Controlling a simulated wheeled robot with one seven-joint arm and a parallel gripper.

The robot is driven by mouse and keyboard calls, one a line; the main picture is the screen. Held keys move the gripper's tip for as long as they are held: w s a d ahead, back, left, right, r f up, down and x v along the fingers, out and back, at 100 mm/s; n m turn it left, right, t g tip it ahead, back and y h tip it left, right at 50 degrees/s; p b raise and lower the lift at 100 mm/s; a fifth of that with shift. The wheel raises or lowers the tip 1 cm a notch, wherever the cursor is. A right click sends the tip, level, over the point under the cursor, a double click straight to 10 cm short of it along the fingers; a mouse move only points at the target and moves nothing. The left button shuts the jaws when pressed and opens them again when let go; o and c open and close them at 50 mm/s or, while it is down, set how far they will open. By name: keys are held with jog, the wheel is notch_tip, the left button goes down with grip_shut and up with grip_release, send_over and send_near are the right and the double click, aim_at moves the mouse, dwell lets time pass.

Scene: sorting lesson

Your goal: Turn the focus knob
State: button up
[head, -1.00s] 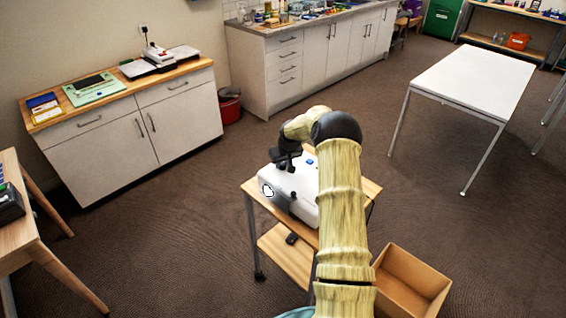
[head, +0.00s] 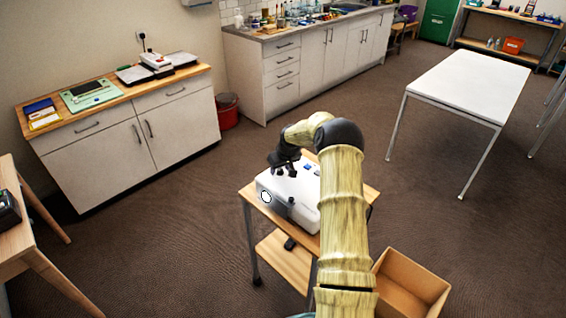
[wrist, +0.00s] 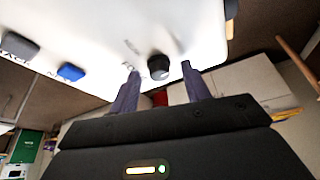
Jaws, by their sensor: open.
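A white projector-like device (head: 306,213) stands on a small wooden cart. Its top, with a blue button (wrist: 70,71) and a grey button (wrist: 20,44), fills the upper part of the wrist view. A round black knob (wrist: 158,67) stands beside partly readable lettering that looks like "FOCUS". In the wrist view my gripper (wrist: 160,72) is open, with one fingertip on each side of the knob and a visible gap on both sides. I cannot tell how deep the fingers reach around it.
The wooden cart (head: 250,190) has a lower shelf with a small dark object. An open cardboard box (head: 410,285) sits on the floor at the right. A white table (head: 470,85) and cabinets (head: 130,140) stand farther off, with clear floor between.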

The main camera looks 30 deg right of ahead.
jog(key=b+v, duration=0.3)
jog(key=v, duration=1.4)
jog(key=shift+r, duration=0.2)
jog(key=s+a+g, duration=0.1)
jog(key=s+a, duration=0.8)
jog(key=a, duration=0.4)
jog(key=s+a+f, duration=0.1)
jog(key=s+a, duration=0.1)
jog(key=s, duration=0.5)
jog(key=s+a+f, duration=0.1)
jog(key=s+a, duration=0.2)
jog(key=s, duration=0.4)
jog(key=s+a+g, duration=0.1)
jog(key=s+a, duration=0.2)
jog(key=s, duration=0.4)
jog(key=shift+s+f+m, duration=0.25)
jog(key=shift+f+m, duration=0.05)
jog(key=shift+f, duration=0.1)
jog(key=shift+a, duration=0.15)
